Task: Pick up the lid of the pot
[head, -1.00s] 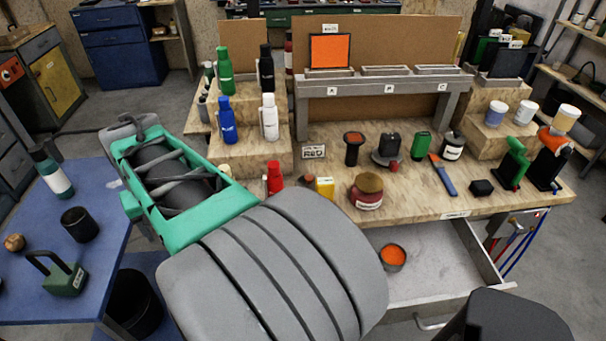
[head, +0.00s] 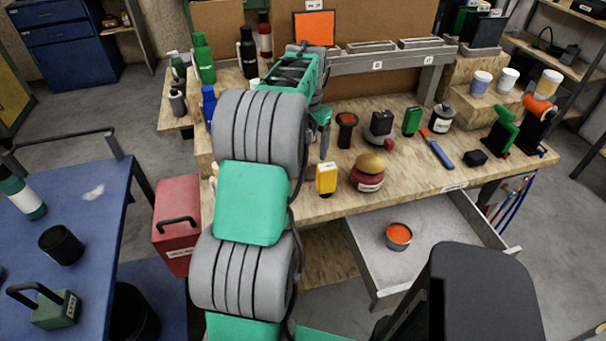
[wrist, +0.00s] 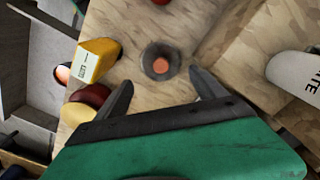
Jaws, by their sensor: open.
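A squat red pot (head: 367,182) with a rounded tan-yellow lid (head: 370,162) stands at the front of the wooden bench. The lid sits on top of the pot. In the wrist view the red pot (wrist: 97,93) and its yellowish lid (wrist: 80,113) show at the lower left, partly cut off by my left finger. My gripper (wrist: 158,80) is open and empty, with its fingers spread above the bench, to one side of the pot.
A yellow block-like container (head: 326,179) stands just left of the pot. A black cup-like object with a red centre (wrist: 161,62) lies beyond my fingers. Tools and bottles crowd the bench. An open drawer (head: 440,262) below holds an orange-filled tin (head: 398,235).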

